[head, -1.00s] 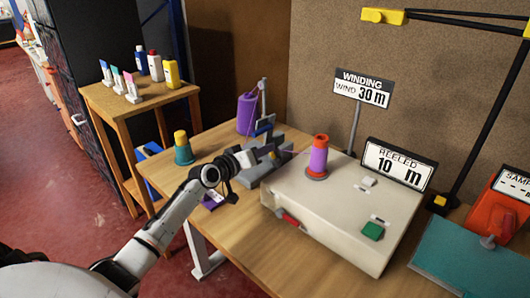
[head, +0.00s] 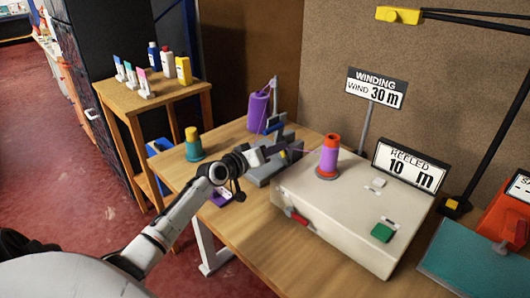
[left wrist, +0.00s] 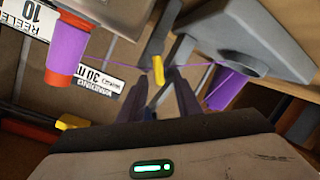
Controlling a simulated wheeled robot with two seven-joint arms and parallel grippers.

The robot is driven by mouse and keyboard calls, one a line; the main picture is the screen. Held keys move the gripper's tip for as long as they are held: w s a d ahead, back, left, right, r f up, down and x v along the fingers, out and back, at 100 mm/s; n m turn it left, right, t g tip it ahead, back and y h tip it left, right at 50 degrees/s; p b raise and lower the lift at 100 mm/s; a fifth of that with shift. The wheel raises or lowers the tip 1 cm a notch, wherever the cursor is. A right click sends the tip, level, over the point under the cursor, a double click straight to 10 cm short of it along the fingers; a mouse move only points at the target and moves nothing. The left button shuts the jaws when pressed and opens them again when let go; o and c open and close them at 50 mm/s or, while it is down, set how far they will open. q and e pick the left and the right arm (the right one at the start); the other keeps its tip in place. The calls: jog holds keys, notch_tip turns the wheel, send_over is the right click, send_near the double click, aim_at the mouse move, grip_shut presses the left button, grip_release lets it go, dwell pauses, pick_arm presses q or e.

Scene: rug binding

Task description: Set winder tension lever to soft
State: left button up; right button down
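The winder is a cream box (head: 345,215) on the wooden table, with a purple spool (head: 328,160) on top. In the left wrist view, a grey lever with a yellow tip (left wrist: 158,70) lies just beyond the fingertips of my left gripper (left wrist: 160,88). The fingers are apart with nothing seen between them. A purple thread runs past the lever. Soft and other setting marks cannot be read. My right gripper is out of view.
A purple cone (head: 258,112) stands behind the tension unit, and a teal and yellow cone (head: 193,147) stands to its left. Signs (head: 375,90) stand behind the winder. A side stand (head: 150,95) holds several small bottles. Bare table lies in front of the winder.

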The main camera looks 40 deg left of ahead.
pick_arm(q)
jog(key=v, duration=0.9)
jog(key=shift+s, duration=0.4)
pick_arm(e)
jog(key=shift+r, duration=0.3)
